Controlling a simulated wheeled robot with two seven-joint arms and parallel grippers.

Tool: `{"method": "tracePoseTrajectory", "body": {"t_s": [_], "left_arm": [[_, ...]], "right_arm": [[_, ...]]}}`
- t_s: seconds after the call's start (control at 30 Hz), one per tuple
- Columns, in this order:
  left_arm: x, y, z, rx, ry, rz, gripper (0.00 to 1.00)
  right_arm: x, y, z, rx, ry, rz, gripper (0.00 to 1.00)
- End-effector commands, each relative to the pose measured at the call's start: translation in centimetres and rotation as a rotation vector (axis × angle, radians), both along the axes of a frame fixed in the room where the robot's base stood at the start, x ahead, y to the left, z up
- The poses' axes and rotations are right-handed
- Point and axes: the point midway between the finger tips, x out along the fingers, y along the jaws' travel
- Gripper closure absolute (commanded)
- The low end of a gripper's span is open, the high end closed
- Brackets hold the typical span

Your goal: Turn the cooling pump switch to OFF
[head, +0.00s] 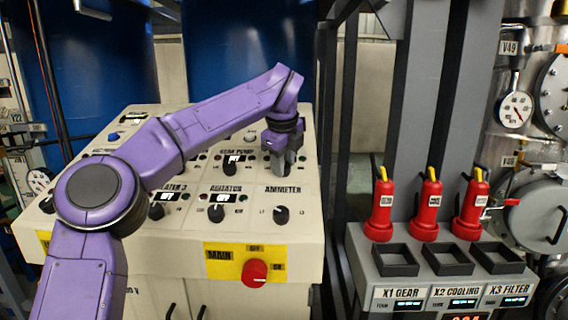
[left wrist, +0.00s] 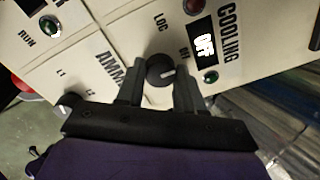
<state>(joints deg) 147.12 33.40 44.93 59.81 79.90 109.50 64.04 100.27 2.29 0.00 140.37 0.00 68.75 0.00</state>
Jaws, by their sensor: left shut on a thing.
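The cooling pump switch (left wrist: 160,70) is a round dark knob with a white pointer line, on the cream control panel (head: 140,232). In the left wrist view its pointer aims to the right, and the display (left wrist: 204,44) beside the word COOLING appears to read OFF. My left gripper (head: 281,165) reaches down onto the panel's upper right part, above the AMMETER label. In the left wrist view the fingers of my left gripper (left wrist: 158,92) stand on both sides of the knob, shut on it. The gripper hides the knob in the head view. My right gripper is not in view.
Other dark knobs, including the ammeter knob (head: 281,215), sit close by on the panel. A red main switch (head: 255,272) is on its front. Several red handled units, one a red cylinder (head: 380,210), stand on a grey console (head: 360,262) at right.

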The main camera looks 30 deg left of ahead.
Motion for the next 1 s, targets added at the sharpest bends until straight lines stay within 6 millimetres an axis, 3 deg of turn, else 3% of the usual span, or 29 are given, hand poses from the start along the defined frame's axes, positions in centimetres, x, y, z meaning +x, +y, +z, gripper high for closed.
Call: {"method": "tracePoseTrajectory", "body": {"t_s": [0.2,0.23,0.3,0.67,1.0], "left_arm": [[0.0,0.1,-0.4,0.0,0.009,0.002,0.94],[0.0,0.1,-0.4,0.0,0.009,0.002,0.54],[0.0,0.1,-0.4,-0.001,0.008,0.001,0.38],[-0.3,-0.2,0.7,0.0,0.002,0.0,0.38],[-2.9,-1.6,7.8,-0.001,0.003,0.003,0.38]], "right_arm": [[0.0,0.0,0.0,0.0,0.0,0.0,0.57],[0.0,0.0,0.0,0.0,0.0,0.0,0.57],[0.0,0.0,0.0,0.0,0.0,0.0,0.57],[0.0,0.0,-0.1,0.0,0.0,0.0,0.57],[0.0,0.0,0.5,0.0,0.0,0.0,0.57]]}}
